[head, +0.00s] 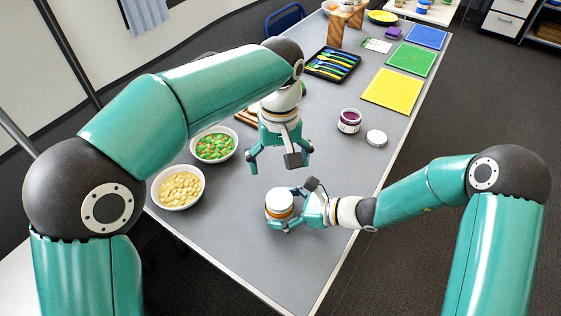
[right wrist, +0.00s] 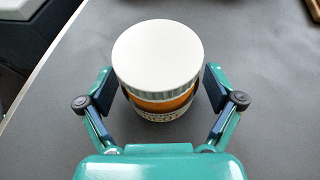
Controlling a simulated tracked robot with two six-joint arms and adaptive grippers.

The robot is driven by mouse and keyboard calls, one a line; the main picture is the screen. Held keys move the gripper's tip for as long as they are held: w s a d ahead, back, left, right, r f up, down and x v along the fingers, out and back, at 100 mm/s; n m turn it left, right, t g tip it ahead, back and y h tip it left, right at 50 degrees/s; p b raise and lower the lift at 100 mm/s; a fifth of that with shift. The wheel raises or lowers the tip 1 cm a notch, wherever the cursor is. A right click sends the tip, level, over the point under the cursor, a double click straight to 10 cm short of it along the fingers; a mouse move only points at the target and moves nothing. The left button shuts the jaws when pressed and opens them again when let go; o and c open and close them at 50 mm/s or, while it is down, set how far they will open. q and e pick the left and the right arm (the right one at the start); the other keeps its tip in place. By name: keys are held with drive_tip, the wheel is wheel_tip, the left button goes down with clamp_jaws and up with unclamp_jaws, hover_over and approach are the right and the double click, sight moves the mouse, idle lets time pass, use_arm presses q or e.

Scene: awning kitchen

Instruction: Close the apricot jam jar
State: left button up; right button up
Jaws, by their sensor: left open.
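The apricot jam jar (head: 279,207) stands upright on the grey table, and its white lid (right wrist: 158,52) sits on top. Orange jam shows below the lid's rim in the right wrist view (right wrist: 162,104); I cannot tell how tightly the lid is seated.
A purple jam jar (head: 349,121) stands open behind, with a loose white lid (head: 376,138) beside it. Bowls of pale pieces (head: 179,187) and mixed vegetables (head: 214,145) are at the left. A cutlery tray (head: 332,64) and coloured mats (head: 393,91) lie farther back. The table's front is clear.

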idle(0.3)
drive_tip(key=v, duration=1.2)
drive_tip(key=shift+f, duration=0.1)
